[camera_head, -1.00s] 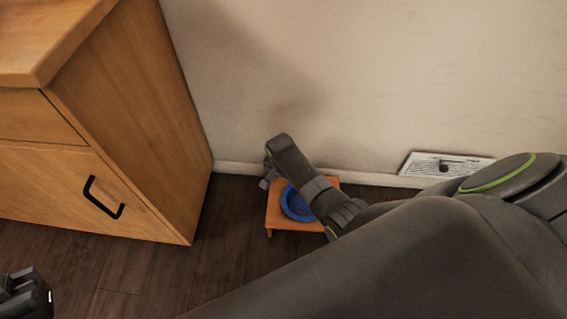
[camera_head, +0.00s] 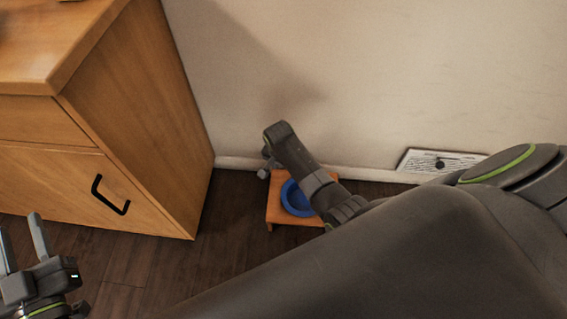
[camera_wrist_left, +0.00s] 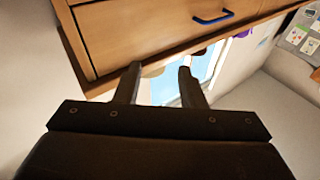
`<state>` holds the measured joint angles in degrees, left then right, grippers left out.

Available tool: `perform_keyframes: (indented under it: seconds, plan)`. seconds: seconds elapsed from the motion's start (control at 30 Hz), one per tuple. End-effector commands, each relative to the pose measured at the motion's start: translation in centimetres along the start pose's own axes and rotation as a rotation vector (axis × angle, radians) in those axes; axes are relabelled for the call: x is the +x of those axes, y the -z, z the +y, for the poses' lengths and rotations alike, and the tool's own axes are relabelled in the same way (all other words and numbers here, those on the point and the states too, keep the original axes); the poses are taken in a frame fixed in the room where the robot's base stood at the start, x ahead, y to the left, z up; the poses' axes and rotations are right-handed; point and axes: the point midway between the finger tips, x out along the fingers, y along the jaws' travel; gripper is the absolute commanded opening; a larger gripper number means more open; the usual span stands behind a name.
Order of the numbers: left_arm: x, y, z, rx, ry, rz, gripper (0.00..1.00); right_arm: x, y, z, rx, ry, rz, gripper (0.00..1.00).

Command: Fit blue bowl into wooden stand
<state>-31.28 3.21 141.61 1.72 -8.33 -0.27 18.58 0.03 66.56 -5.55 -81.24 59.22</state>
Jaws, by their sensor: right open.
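The blue bowl (camera_head: 293,203) appears at the top of the small wooden stand (camera_head: 274,213) on the floor by the wall. My right forearm covers part of both, so I cannot tell how deep the bowl sits. My right gripper (camera_head: 265,171) is mostly hidden at the far end of that arm, left of and beyond the bowl; it is open and apart from it. My left gripper (camera_head: 22,240) is at the lower left, open and empty, far from the stand. Its two spread fingers also show in the left wrist view (camera_wrist_left: 160,82).
A wooden cabinet (camera_head: 150,120) with a black handle (camera_head: 110,195) stands at left. The wall (camera_head: 360,80) is close behind the stand. A white labelled plate (camera_head: 437,163) is at the wall's foot. Dark floor (camera_head: 205,255) is clear between cabinet and stand.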

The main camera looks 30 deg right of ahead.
Motion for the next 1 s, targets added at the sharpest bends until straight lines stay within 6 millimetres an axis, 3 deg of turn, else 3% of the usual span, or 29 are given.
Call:
perform_keyframes:
  seconds: [0.2, 0.4, 1.0]
  plan:
    - [-0.6, -3.1, 0.0, -0.029, -0.003, -0.180, 0.36, -1.1, 0.0, 0.0, 0.000, 0.001, 0.000, 0.51]
    - [-1.2, -4.6, 0.1, -0.043, -0.006, -0.265, 0.36, -1.4, 0.0, 0.0, 0.000, 0.000, 0.000, 0.51]
    - [-1.3, -4.9, 0.1, -0.045, -0.006, -0.280, 0.36, -1.4, 0.0, 0.0, 0.000, 0.000, 0.000, 0.51]
